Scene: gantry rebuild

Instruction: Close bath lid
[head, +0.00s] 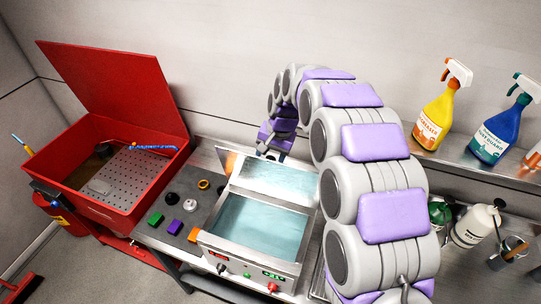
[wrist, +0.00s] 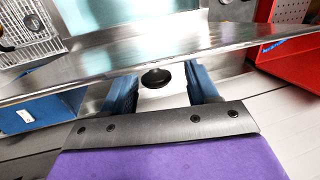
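The steel bath (head: 250,270) holds teal liquid and stands on the bench in the head view. Its lid (head: 275,178) stands raised at the bath's back side, with the opening uncovered. My gripper (head: 272,142) is behind the lid's upper edge, partly hidden by it. Neither finger visibly touches the knob, and nothing is held.
A red parts washer (head: 110,205) with a raised lid stands left. Small green and purple blocks (head: 174,227) and rings lie on the bench between. Spray bottles (head: 436,120) stand on a shelf at right. In the wrist view, a wire basket (wrist: 28,35) and a blue box (wrist: 45,95) are left.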

